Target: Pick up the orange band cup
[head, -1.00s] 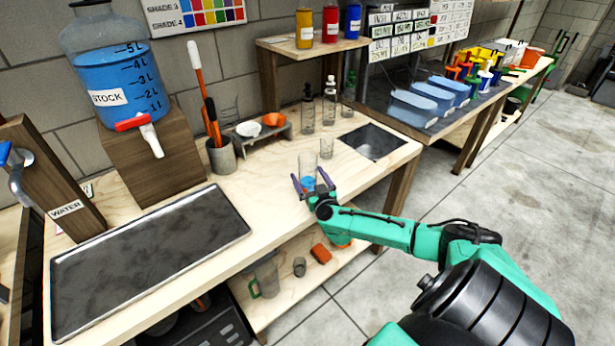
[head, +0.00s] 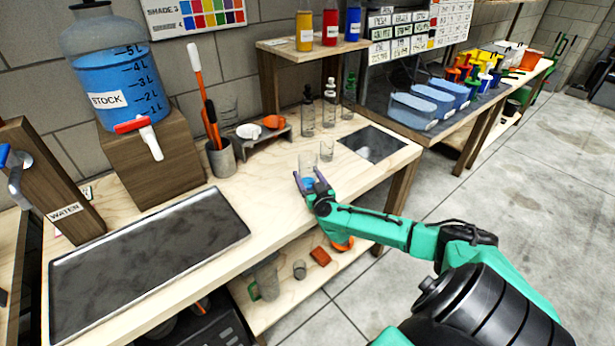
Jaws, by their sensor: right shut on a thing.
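My right gripper (head: 309,182) is over the front edge of the wooden bench, with its two purple fingers on either side of a small clear cup (head: 307,162). It is shut on this cup. A patch of blue shows low between the fingers. I cannot make out an orange band on the cup; its lower part is partly hidden by the gripper. Another clear cup (head: 326,151) stands just behind and to the right. My left gripper is not in view.
A dark tray (head: 150,262) fills the bench's left front. A tool pot (head: 221,158), a small rack with an orange bowl (head: 274,121) and several bottles stand behind. A dark panel (head: 374,143) lies to the right. A lower shelf (head: 283,303) holds more items.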

